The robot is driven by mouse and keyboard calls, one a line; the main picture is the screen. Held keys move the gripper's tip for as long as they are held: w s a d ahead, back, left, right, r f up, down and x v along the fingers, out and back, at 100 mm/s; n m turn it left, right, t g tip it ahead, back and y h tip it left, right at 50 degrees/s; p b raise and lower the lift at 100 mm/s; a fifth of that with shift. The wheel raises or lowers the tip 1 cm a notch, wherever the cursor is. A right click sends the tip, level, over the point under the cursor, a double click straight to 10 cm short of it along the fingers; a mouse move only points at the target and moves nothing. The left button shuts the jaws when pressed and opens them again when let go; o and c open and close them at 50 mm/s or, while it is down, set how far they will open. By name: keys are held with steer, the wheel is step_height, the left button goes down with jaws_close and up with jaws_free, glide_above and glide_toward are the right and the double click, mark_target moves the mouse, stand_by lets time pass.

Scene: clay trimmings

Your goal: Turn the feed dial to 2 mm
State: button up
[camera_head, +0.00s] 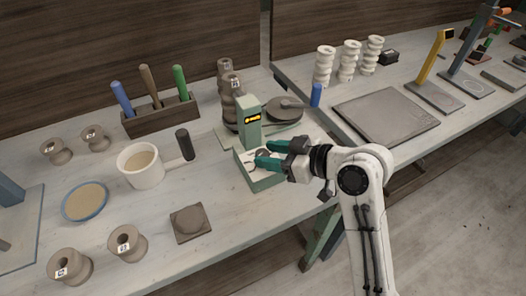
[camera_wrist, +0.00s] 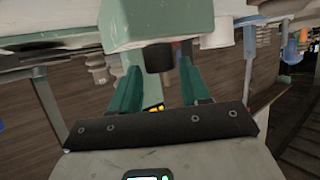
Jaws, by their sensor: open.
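A pale green machine (camera_head: 247,130) stands at the table's front edge, with a small yellow-and-black label on its post. Its low green base box (camera_head: 262,180) projects towards me, with pale curved markings on top, partly covered by my fingers. In the wrist view a short black knob (camera_wrist: 158,59), apparently the feed dial, sticks out of the green housing (camera_wrist: 155,22). My gripper (camera_head: 264,153) is open, its two teal fingers over the box. In the wrist view the fingers (camera_wrist: 159,75) flank the knob with gaps on both sides. The dial's setting is not readable.
A grey turntable disc (camera_head: 285,110) and stacked brown spools (camera_head: 231,85) stand behind the machine. A dark cylinder (camera_head: 185,144), a white mug (camera_head: 141,166) and a square clay block (camera_head: 190,222) lie to the left. A blue cylinder (camera_head: 316,95) stands at the right.

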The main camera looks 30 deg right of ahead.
steer(key=shift+x, duration=1.25)
steer(key=shift+c, duration=0.3)
steer(key=c, duration=0.6)
steer(key=shift+c, duration=0.2)
steer(key=shift+m, duration=0.3)
